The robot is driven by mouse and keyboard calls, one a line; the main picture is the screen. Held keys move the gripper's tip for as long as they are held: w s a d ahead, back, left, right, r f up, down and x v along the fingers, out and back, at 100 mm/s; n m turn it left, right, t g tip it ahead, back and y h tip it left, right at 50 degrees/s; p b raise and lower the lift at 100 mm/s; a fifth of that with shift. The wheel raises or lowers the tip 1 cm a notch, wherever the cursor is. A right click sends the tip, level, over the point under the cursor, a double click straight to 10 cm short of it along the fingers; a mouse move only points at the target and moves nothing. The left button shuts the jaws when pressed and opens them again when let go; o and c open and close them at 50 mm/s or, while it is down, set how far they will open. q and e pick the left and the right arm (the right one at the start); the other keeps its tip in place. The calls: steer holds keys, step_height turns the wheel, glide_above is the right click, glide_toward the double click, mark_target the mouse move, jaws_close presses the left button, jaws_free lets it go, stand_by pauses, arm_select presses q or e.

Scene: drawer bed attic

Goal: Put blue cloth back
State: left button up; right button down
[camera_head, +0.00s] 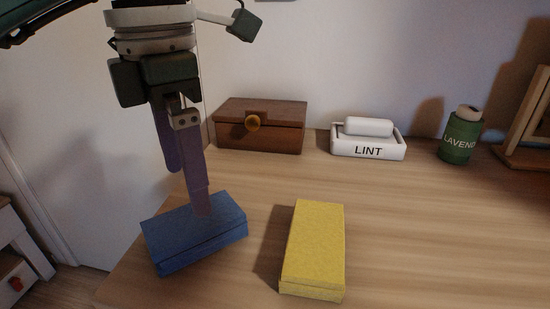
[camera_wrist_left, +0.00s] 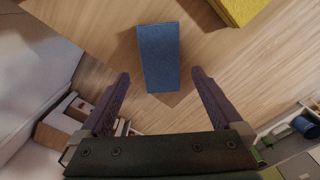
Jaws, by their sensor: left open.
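A folded blue cloth (camera_head: 195,236) lies flat near the left front edge of the wooden table. In the left wrist view the blue cloth (camera_wrist_left: 158,57) sits ahead of the fingers, centred between them. My left gripper (camera_head: 186,195) is open and empty above the cloth, its fingers pointing down. In the head view one finger overlaps the cloth's far edge; I cannot tell whether it touches. In the left wrist view the two fingers (camera_wrist_left: 160,82) are spread wider than the cloth. My right gripper is not in view.
A folded yellow cloth (camera_head: 315,250) lies right of the blue one. Behind stand a brown wooden box with a round knob (camera_head: 260,127), a white LINT tray (camera_head: 368,150), a green lavender bottle (camera_head: 460,136) and a wooden frame (camera_head: 528,120). The table (camera_head: 430,230) is clear at right front.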

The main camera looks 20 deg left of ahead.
mark_target(194, 218)
arm_select(q)
step_height(194, 218, up, 5)
steer(key=shift+f, duration=0.1)
